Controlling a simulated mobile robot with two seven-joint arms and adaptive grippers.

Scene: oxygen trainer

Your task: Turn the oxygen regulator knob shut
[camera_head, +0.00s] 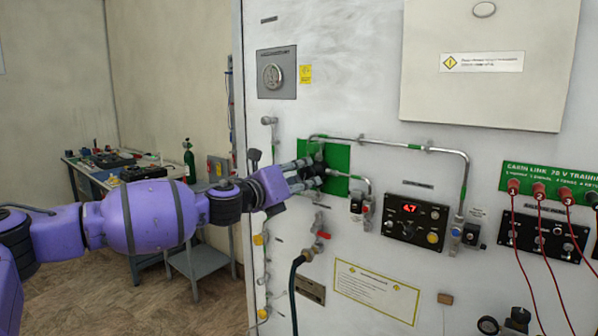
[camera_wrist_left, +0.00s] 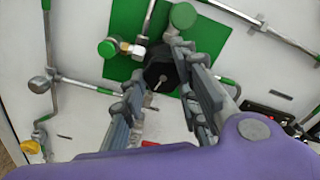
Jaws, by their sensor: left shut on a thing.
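The oxygen regulator knob (camera_wrist_left: 160,77) is a dark round knob with a pale pointer line, on a green panel (camera_head: 338,160) of the white trainer wall. In the left wrist view the green panel (camera_wrist_left: 123,65) lies behind it. My left gripper (camera_head: 316,176) reaches in from the left in the head view and is shut on the knob. In the left wrist view the fingers of my left gripper (camera_wrist_left: 166,84) stand on either side of the knob. The gripper partly hides the knob in the head view. My right gripper is not in view.
Metal pipes (camera_head: 390,145) run above and beside the panel. A display box (camera_head: 414,221) reads about 4.7. A red-handled valve (camera_head: 321,234) with a dark hose sits below. Red cables (camera_head: 540,230) hang at the right. A cluttered workbench (camera_head: 110,165) stands at the back left.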

